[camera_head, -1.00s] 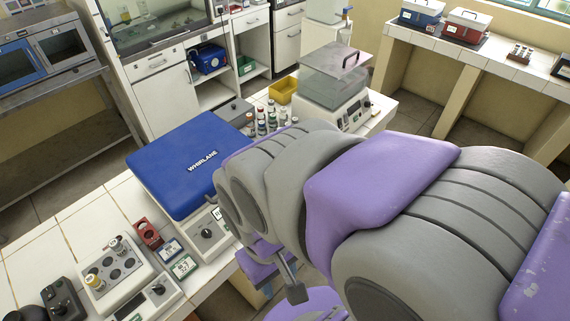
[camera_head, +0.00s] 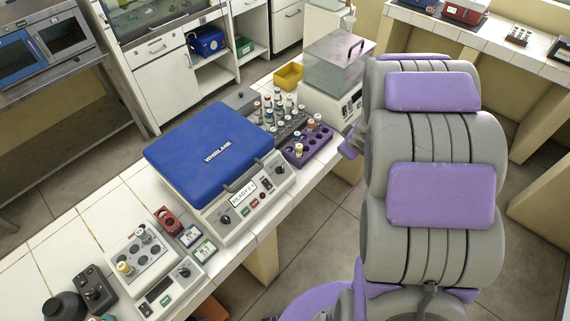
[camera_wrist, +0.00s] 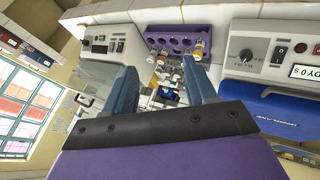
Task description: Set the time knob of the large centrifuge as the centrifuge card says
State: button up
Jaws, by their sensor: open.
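The large centrifuge with its blue lid (camera_head: 215,150) shut stands on the bench in the head view. Its sloped front panel has a small display reading about "READY 0 s" (camera_head: 242,196), a left knob (camera_head: 226,219) and a right knob (camera_head: 280,169). One dark knob (camera_wrist: 246,55) shows on the panel at the right of the wrist view. I cannot tell which knob is the time knob.
A purple tube rack (camera_head: 308,146) and a grey rack of several tubes (camera_head: 287,118) stand right of the centrifuge. Behind them is a clear-lidded device (camera_head: 335,70). A smaller machine (camera_head: 150,275) and red block (camera_head: 168,221) are at the left.

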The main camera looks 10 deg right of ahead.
jog(key=w+a+f+n+y+p, duration=0.1)
jog(key=a+f+n+y, duration=0.1)
jog(key=a+f+y, duration=0.2)
jog(key=n+y+p, duration=0.1)
jog(key=n+y, duration=0.1)
jog(key=y, duration=0.2)
send_near(281, 170)
jog(key=x, duration=0.3)
jog(key=b+x, duration=0.1)
jog(key=x, duration=0.2)
jog(key=b+x, duration=0.1)
jog(key=x, duration=0.2)
jog(key=shift+w+d+f, duration=0.2)
jog(key=shift+d+f, duration=0.05)
grip_shut()
